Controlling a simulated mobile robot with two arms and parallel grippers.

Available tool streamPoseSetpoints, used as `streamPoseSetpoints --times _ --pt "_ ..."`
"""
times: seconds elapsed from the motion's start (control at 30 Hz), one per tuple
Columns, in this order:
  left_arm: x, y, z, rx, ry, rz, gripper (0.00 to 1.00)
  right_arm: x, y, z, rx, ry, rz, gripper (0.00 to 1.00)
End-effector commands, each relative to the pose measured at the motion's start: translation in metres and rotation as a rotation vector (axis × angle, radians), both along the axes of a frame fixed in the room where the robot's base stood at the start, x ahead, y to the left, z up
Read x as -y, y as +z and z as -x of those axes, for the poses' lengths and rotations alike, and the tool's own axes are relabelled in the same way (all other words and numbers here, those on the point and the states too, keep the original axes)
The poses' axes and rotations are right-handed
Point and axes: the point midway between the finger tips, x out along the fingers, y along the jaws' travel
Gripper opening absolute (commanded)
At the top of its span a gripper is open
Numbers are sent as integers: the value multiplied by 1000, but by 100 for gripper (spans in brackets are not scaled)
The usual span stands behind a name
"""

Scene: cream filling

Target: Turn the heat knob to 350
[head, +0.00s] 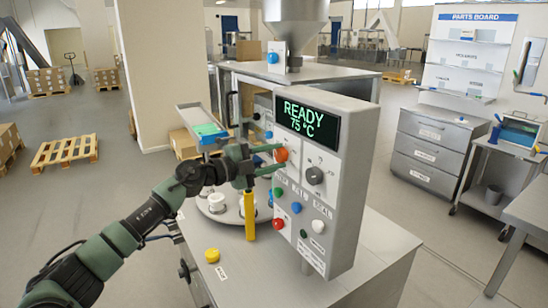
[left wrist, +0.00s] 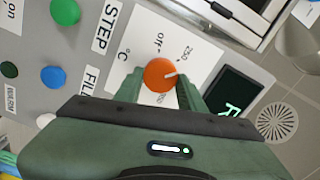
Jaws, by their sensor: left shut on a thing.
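The heat knob (head: 281,155) is orange-red and round, on the front of a grey control panel (head: 345,205). My left gripper (head: 268,159) is shut on it from the left. In the left wrist view the orange knob (left wrist: 158,76) sits between the two green fingers. Its white pointer line points right, just below the "250" mark. "Off" is printed above the knob, and a partly hidden number is printed below it. The fingers hide part of the scale. The display (head: 307,122) reads "READY 75 °C". My right gripper is not in view.
A black dial (head: 314,175) sits right of the heat knob. Several coloured buttons are below, including a red one (head: 278,223). A yellow knob (head: 212,255) is on the tabletop. A steel hopper (head: 297,25) stands behind. The floor at left is mostly clear.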

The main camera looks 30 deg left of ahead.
Motion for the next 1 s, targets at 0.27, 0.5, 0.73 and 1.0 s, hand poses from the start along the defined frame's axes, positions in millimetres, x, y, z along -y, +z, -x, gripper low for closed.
streamPoseSetpoints --times 0.27,0.5,0.73,1.0 --pt "1 -3 0 133 -1 -227 0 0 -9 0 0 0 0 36" --pt "0 -5 0 249 -1 -424 0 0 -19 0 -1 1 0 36" --pt "0 -6 0 360 -2 -613 0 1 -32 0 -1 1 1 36" --pt "0 -8 0 490 -2 -835 0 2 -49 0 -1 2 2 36"
